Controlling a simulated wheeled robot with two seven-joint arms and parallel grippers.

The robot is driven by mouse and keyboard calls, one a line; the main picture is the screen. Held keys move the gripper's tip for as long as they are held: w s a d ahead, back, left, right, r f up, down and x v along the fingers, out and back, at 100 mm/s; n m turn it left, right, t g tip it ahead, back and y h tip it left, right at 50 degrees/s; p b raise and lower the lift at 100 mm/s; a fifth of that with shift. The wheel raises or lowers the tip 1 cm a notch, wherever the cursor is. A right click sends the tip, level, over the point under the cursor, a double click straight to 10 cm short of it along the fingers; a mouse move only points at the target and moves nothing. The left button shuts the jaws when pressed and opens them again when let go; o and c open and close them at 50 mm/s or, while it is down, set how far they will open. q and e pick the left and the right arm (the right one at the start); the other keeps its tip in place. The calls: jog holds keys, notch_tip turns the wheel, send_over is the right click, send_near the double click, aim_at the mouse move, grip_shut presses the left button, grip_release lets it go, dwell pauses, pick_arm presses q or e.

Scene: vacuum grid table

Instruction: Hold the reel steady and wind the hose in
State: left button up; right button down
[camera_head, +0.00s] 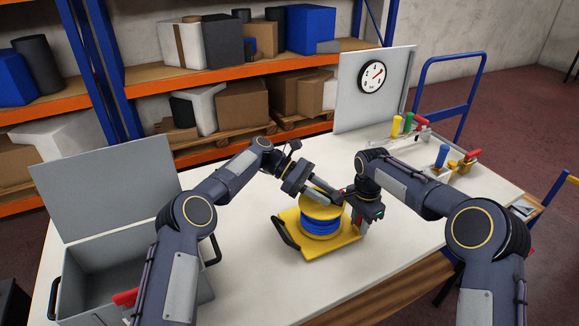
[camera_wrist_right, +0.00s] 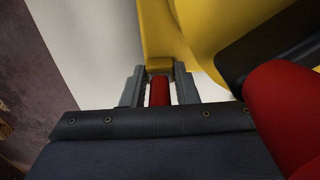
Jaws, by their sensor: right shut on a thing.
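The hose reel is a yellow drum (camera_head: 321,209) with blue hose (camera_head: 321,224) wound round it, on a yellow base (camera_head: 330,245) upon the table. My left gripper (camera_head: 328,194) reaches over the drum's top; its jaws are too small to read. My right gripper (camera_head: 352,214) is at the reel's right side. In the right wrist view, my right gripper (camera_wrist_right: 159,92) is shut on a red grip (camera_wrist_right: 158,91) by a yellow part of the reel. A larger red cylinder (camera_wrist_right: 283,115) and a black bar (camera_wrist_right: 268,48) show close at the right there.
An open grey box (camera_head: 95,265) stands at the table's left. A panel with a gauge (camera_head: 371,76) and coloured valve handles (camera_head: 443,156) are at the back right. Blue-orange shelving (camera_head: 220,73) stands behind. The white table (camera_head: 250,262) is clear between box and reel.

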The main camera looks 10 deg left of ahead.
pick_arm(q)
jog(key=n+t, duration=0.5)
jog(key=shift+s+t, duration=0.15)
jog(key=shift+t, duration=0.25)
jog(key=n+t+y, duration=0.1)
jog(key=n+t, duration=0.3)
jog(key=shift+f+t+y, duration=0.1)
jog(key=shift+t+y, duration=0.2)
jog(key=shift+y, duration=0.1)
jog(key=shift+s+a+n, duration=0.1)
jog(key=shift+a+n, duration=0.2)
jog(key=shift+n, duration=0.1)
jog(key=v, duration=1.1)
jog(key=w+a+m+g+h, duration=0.2)
jog(key=w+m+g, duration=0.1)
jog(key=w, duration=0.9)
jog(key=shift+a+g, duration=0.3)
jog(key=shift+a, duration=0.1)
